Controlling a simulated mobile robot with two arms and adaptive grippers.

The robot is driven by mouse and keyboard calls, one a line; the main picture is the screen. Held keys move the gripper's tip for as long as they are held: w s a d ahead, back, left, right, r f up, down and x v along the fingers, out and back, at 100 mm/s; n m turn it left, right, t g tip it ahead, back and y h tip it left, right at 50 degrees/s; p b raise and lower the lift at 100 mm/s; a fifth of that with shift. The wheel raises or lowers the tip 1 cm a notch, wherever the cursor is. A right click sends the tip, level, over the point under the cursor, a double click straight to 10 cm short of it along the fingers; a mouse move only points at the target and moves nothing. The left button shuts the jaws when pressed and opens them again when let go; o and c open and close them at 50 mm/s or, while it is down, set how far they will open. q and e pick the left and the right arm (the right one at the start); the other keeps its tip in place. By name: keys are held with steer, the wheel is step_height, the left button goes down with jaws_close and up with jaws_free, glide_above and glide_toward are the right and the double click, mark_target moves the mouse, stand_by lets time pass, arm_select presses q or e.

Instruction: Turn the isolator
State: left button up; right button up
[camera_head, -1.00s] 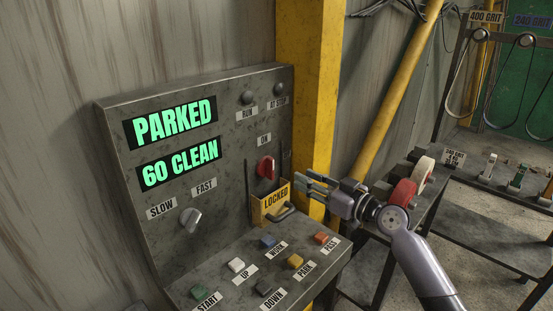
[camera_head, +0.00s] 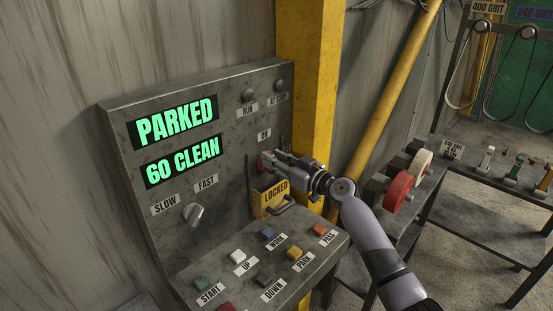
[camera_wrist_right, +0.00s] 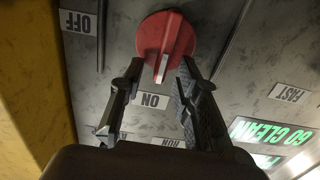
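The isolator is a red round knob with a pale pointer on the sloped grey panel (camera_head: 135,105). In the right wrist view the knob (camera_wrist_right: 166,35) shows clearly, its pointer toward the ON label (camera_wrist_right: 152,100); an OFF label (camera_wrist_right: 77,22) is to its left. My right gripper (camera_head: 268,160) is at the knob and hides most of it in the head view. In the right wrist view its two fingers (camera_wrist_right: 159,75) are apart, with the tips at the near edge of the knob; I cannot tell whether they touch it. My left gripper is not in view.
A yellow LOCKED plate (camera_head: 271,197) with a dark handle sits just below the knob. Several coloured buttons line the lower ledge, and a grey speed knob (camera_head: 194,214) is at left. A yellow post (camera_head: 312,80) stands close behind the panel's right edge. Wheels (camera_head: 398,192) stand at right.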

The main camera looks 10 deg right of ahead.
jaws_close()
stand_by(0.5)
steer(key=m+b, duration=0.3)
steer(key=shift+w+d+f+m, duration=0.2)
steer(key=shift+w+d+m, duration=0.05)
steer(key=shift+d+m, duration=0.1)
steer(key=m, duration=0.1)
steer(key=m+b, duration=0.1)
steer(key=shift+w+d+f+m, duration=0.1)
steer(key=shift+w+d+m, duration=0.05)
steer(key=shift+d+m, duration=0.15)
steer(key=shift+w+d+f+m+b, duration=0.1)
steer(key=shift+m+b, duration=0.3)
steer(key=shift+m, duration=0.55)
steer(key=m, duration=0.4)
steer(key=shift+w+d+f+m, duration=0.15)
steer(key=shift+d+f+m, duration=0.1)
steer(key=shift+f+m, duration=0.1)
steer(key=m, duration=0.2)
steer(key=f+m, duration=0.1)
steer(key=m, duration=0.2)
steer(key=shift+w+d, duration=0.1)
steer(key=shift+f, duration=0.1)
